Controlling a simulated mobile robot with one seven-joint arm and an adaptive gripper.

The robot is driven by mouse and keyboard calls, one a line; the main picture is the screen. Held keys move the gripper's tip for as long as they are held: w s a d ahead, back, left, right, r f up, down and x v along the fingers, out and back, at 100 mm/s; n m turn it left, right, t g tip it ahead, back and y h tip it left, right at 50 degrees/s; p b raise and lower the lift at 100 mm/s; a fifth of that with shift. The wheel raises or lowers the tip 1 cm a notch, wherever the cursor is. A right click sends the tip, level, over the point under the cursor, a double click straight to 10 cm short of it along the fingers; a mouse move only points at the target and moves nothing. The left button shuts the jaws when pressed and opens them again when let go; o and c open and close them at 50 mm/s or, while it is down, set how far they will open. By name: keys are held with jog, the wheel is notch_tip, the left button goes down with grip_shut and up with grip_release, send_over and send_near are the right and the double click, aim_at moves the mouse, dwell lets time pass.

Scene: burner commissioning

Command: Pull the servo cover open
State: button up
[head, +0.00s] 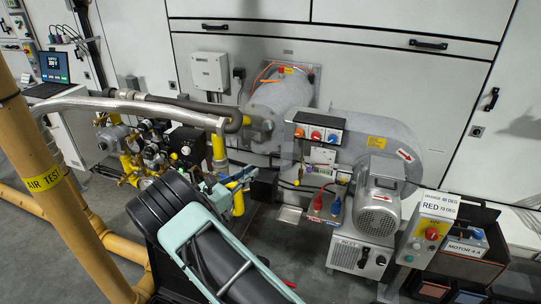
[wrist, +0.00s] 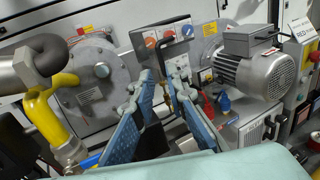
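My gripper (head: 232,183) has light blue fingers and reaches toward the burner in the head view. In the wrist view the fingertips (wrist: 160,73) are apart with nothing clearly held between them. In the head view the knob box (head: 315,133) sits on the burner, above an exposed white and green board (head: 322,157). My arm hides part of the lower area.
Yellow gas pipework (head: 130,165) and valves lie left. A thick hose (wrist: 40,62) is near my gripper's left. A yellow post (head: 50,180) stands front left.

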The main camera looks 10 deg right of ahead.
jog(key=b+x, duration=0.1)
jog(key=x, duration=0.9)
jog(key=shift+w+d, duration=0.25)
jog(key=shift+d, duration=0.05)
grip_shut()
jog(key=shift+a, duration=0.15)
